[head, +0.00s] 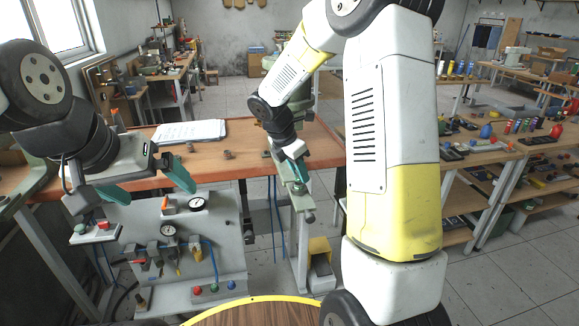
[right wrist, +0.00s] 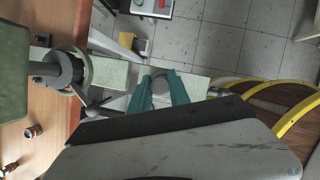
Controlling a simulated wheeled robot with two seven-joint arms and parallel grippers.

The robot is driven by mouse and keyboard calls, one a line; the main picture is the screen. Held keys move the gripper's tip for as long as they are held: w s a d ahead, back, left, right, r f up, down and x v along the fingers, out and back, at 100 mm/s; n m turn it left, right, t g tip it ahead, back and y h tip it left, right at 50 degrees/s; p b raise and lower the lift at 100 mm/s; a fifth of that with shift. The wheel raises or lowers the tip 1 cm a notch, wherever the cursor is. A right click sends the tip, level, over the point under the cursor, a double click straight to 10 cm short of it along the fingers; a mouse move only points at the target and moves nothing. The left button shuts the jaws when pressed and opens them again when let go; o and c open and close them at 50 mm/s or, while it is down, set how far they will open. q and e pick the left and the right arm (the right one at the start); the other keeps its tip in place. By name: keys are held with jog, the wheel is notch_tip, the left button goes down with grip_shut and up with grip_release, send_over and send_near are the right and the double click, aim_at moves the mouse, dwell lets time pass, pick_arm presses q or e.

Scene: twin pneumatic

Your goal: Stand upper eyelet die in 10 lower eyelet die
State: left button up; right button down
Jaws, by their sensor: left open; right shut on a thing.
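My right gripper (head: 300,184) is low over the narrow plate at the bench's right end. In the right wrist view its green fingers (right wrist: 160,90) are shut on a small dark round piece (right wrist: 160,83), which may be one of the eyelet dies. I cannot tell whether the piece touches the plate below. My left gripper (head: 147,184) is open and empty in front of the bench's front edge.
A green press (right wrist: 70,66) with a handle stands beside the plate (right wrist: 118,74). A grey pneumatic panel (head: 190,240) with gauges and hoses stands below the left gripper. Yellow pedal guard (head: 319,247) is on the floor.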

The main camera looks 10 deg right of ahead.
jog(key=shift+f, duration=0.2)
jog(key=c, duration=1.2)
grip_release()
jog(key=shift+c, duration=0.2)
jog(key=shift+r, duration=0.1)
jog(key=v, duration=1.2)
jog(key=s+d+r+m+t+y, duration=0.1)
jog(key=s+r+m+t+y, duration=0.1)
jog(key=s+m, duration=0.9)
jog(key=s+r+m+t+y, duration=0.2)
jog(key=s+m+y, duration=0.2)
jog(key=s+m, duration=0.7)
jog(key=shift+s+d+r, duration=0.25)
jog(key=shift+d, duration=0.15)
